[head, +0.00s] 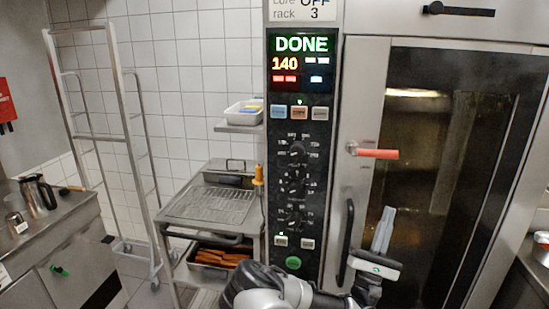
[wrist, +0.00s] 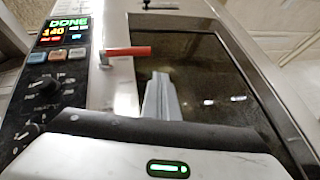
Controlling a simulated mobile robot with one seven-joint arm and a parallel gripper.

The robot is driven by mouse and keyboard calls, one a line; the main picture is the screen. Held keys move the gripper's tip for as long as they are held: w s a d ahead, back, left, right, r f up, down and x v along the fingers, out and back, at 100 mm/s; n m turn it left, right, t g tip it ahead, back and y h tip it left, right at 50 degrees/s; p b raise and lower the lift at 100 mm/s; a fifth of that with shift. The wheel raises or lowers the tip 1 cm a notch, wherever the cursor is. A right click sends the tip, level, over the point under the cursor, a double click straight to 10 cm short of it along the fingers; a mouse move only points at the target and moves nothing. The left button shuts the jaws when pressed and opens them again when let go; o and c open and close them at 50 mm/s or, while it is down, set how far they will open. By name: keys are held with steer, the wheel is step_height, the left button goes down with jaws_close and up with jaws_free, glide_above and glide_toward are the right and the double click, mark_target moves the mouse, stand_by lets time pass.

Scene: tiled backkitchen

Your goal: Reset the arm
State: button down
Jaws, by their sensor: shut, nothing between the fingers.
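My gripper (head: 386,219) is in front of the oven door at the lower right of the head view. Its pale grey fingers point up and lie together, with nothing between them. In the wrist view my gripper (wrist: 158,78) shows from behind, fingers shut, in front of the dark door glass. My arm comes in from the bottom of the head view. The red-tipped door handle (head: 375,153) is above the fingers and apart from them in the head view. It also shows in the wrist view (wrist: 128,52), left of and above the fingertips.
The oven door (head: 420,130) looks closed. The control panel (head: 300,150) reads DONE and 140. A steel cart (head: 180,215) with a wire rack stands left, a tray of orange-brown items (head: 218,258) below. A tall rack frame (head: 135,150) and a counter (head: 50,235) stand further left.

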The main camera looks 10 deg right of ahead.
steer(key=s+d+r+m+g+h, duration=0.45)
steer(key=s+m+g+h, duration=0.3)
steer(key=m+g, duration=0.7)
steer(key=s+d+f+m+g+y+p, duration=0.1)
steer(key=s+d+f+m+g+y, duration=0.15)
steer(key=s+m+g+y, duration=1.1)
steer(key=s+a+f+n+t+y, duration=0.15)
steer(key=s+a+n+y, duration=0.35)
steer(key=a, duration=0.7)
steer(key=s+a+r+t+y, duration=0.1)
steer(key=a+r+t+y, duration=0.2)
steer(key=a, duration=0.6)
steer(key=a+r+n+t+y+p, duration=0.1)
steer(key=a+r+t+y, duration=0.3)
steer(key=a+r+t, duration=0.3)
steer(key=shift+s+a+r+y, duration=0.3)
steer(key=shift+s+a, duration=0.05)
steer(key=shift+a, duration=0.6)
